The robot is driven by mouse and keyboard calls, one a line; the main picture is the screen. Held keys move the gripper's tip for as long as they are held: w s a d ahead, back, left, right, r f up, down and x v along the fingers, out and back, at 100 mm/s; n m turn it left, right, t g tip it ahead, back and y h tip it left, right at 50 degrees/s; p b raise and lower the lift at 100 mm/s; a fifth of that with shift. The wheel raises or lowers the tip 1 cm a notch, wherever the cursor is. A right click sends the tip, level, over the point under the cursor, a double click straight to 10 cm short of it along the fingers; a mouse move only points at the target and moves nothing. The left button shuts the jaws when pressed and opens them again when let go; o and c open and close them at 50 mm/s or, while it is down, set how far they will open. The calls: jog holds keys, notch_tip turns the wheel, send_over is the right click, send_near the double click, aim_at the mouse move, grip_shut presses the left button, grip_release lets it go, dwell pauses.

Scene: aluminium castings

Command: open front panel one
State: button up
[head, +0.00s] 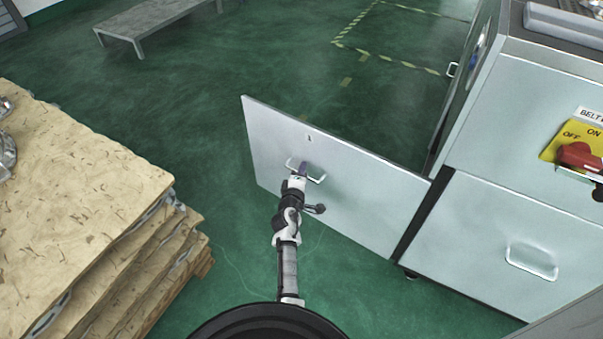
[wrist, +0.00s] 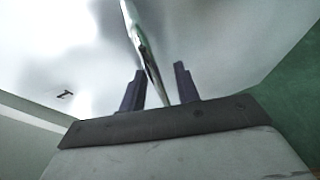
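The front panel marked 1 (head: 340,195) stands swung out from the machine over the green floor, its right edge by the dark post. Its metal bar handle (head: 318,178) is on its outer face. My gripper (head: 301,173) is at the left part of this handle. In the wrist view the handle bar (wrist: 143,45) runs between the two fingers of my gripper (wrist: 160,80). The fingers stand apart, with a visible gap between the bar and the right finger. The panel fills most of the wrist view behind them.
A second closed panel with a handle (head: 532,262) and a red belt switch (head: 580,155) are on the machine at the right. Open floor (head: 220,80) lies beyond the panel.

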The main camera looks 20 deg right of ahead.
jog(key=v, duration=1.4)
jog(key=shift+w, duration=0.1)
